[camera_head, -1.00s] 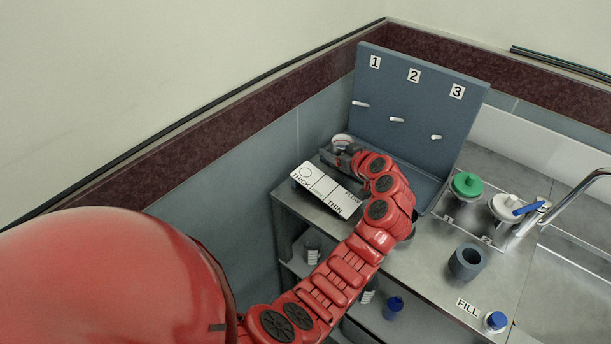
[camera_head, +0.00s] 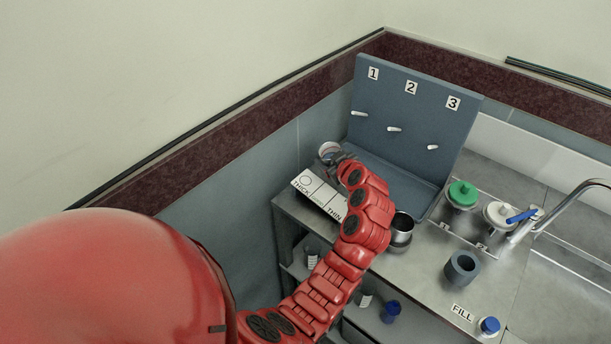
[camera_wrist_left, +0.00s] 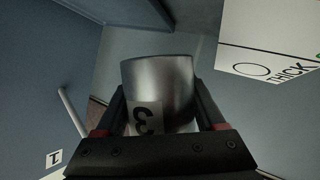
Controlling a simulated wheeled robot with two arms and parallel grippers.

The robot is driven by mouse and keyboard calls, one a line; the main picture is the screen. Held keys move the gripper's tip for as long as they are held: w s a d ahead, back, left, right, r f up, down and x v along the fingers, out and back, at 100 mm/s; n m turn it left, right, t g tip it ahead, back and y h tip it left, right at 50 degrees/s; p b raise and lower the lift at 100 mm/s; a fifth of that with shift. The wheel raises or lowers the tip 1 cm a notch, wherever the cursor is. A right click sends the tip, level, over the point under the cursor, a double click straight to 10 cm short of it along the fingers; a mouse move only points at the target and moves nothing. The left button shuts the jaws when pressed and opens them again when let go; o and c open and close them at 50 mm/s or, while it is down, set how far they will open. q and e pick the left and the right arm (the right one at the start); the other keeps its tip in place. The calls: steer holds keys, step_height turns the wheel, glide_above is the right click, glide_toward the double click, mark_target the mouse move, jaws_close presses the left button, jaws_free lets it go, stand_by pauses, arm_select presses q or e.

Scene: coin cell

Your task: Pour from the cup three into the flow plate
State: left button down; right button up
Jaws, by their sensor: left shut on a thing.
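My left gripper (camera_head: 338,158) is shut on a metal cup (camera_wrist_left: 158,88) with an upside-down "3" label in the wrist view, cup three. In the head view the cup (camera_head: 328,148) shows only in part, past the fingers, at the far left end of the counter. I cannot tell how far it is tilted. The flow plate (camera_head: 318,190), a white board marked THICK and THIN, lies just in front of the gripper. The plate also shows at upper right in the wrist view (camera_wrist_left: 275,35), apart from the cup. My right gripper is not in view.
A blue-grey board (camera_head: 415,115) with pegs numbered 1 to 3 stands behind. Another metal cup (camera_head: 401,230) stands right of my forearm. A grey holder (camera_head: 462,267), a green-lidded jar (camera_head: 462,194) and a white-lidded jar (camera_head: 498,214) stand farther right, near the tap.

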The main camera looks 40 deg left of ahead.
arm_select(q)
steer(key=shift+s+a+r+n+t+p, duration=0.3)
steer(key=shift+r+n+t+p, duration=0.15)
steer(key=shift+p, duration=0.3)
steer(key=shift+s+a+r+n+t+h+p, duration=0.2)
steer(key=shift+s+r+n+t+h+p, duration=0.2)
steer(key=shift+p, duration=0.5)
steer(key=shift+f, duration=0.15)
steer(key=shift+w, duration=0.1)
steer(key=shift+s+a+n, duration=0.1)
steer(key=shift+s+n, duration=0.1)
steer(key=shift+n, duration=0.05)
steer(key=shift+f+n+t+p, duration=0.25)
steer(key=shift+n+t+p, duration=0.1)
steer(key=shift+n+p, duration=0.3)
stand_by(1.0)
